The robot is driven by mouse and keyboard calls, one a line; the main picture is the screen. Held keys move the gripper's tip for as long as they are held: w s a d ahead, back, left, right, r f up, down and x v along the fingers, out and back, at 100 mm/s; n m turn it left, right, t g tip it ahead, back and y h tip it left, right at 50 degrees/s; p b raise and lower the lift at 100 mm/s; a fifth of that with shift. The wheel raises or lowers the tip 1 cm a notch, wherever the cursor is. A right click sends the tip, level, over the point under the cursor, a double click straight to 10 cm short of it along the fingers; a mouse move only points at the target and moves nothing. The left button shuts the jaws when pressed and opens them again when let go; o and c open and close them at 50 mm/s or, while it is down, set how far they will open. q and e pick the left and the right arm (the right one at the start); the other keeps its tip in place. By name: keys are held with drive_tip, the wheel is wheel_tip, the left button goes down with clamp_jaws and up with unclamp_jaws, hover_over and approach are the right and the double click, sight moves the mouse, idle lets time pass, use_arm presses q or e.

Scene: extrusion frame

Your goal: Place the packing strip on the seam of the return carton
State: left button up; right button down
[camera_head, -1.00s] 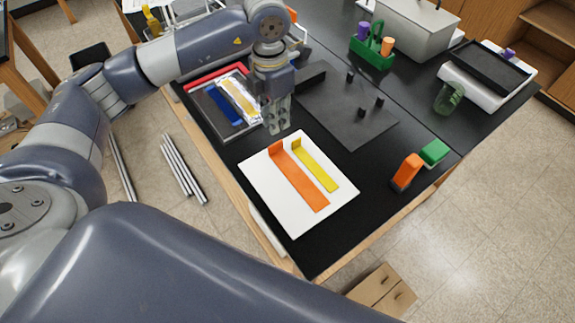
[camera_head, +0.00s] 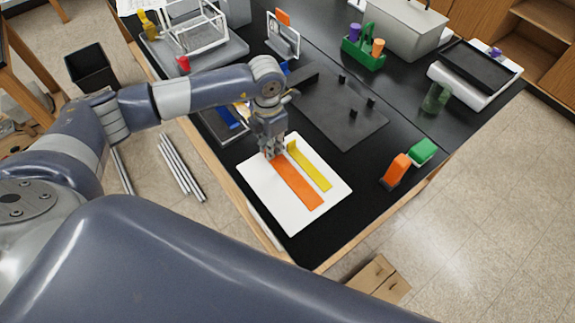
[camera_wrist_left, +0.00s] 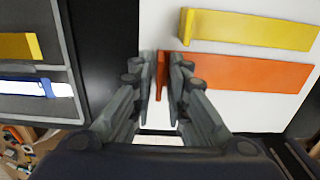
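An orange strip (camera_head: 299,185) with an upright tab at its far end lies flat on a white sheet (camera_head: 258,192). A shorter yellow strip (camera_head: 313,168), also with a tab, lies beside it. I cannot tell which one is the packing strip. My left gripper (camera_head: 273,155) is low over the orange strip's tab end. In the left wrist view, the orange strip (camera_wrist_left: 240,73) has its tab between the two fingertips (camera_wrist_left: 162,68), with a narrow gap showing beside it. The fingers look open. I cannot clearly identify the return carton. My right gripper is not in view.
An orange block (camera_head: 396,170) and a green block (camera_head: 423,151) stand near the table's right edge. A dark plate (camera_head: 345,115) with pegs lies behind the sheet. A tray (camera_head: 215,128) of strips is left of my gripper. A brown box (camera_head: 372,279) is on the floor.

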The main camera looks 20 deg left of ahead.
use_arm(q)
drive_tip(key=shift+f, duration=0.2)
clamp_jaws()
drive_tip(key=shift+r, duration=0.1)
drive_tip(key=shift+r+b, duration=0.2)
drive_tip(key=shift+b, duration=0.15)
drive_tip(key=r+b, duration=0.2)
drive_tip(key=shift+s+d+r, duration=0.15)
drive_tip(key=shift+s+r, duration=0.05)
drive_tip(key=shift+r, duration=0.15)
drive_tip(key=s+d+b, duration=0.1)
drive_tip(key=s+d, duration=0.1)
drive_tip(key=s, duration=0.2)
drive_tip(key=s+d+r+b, duration=0.1)
drive_tip(key=s+d+b, duration=0.1)
drive_tip(key=s, duration=0.2)
drive_tip(key=s+d+b, duration=0.1)
drive_tip(key=s+d, duration=0.1)
drive_tip(key=s, duration=0.2)
drive_tip(key=shift+s+d+r+b, duration=0.15)
drive_tip(key=shift+s+r+b, duration=0.1)
drive_tip(key=shift+s+b, duration=0.1)
drive_tip(key=shift+s+d+r, duration=0.15)
drive_tip(key=shift+s+d, duration=0.1)
drive_tip(key=shift+s, duration=0.35)
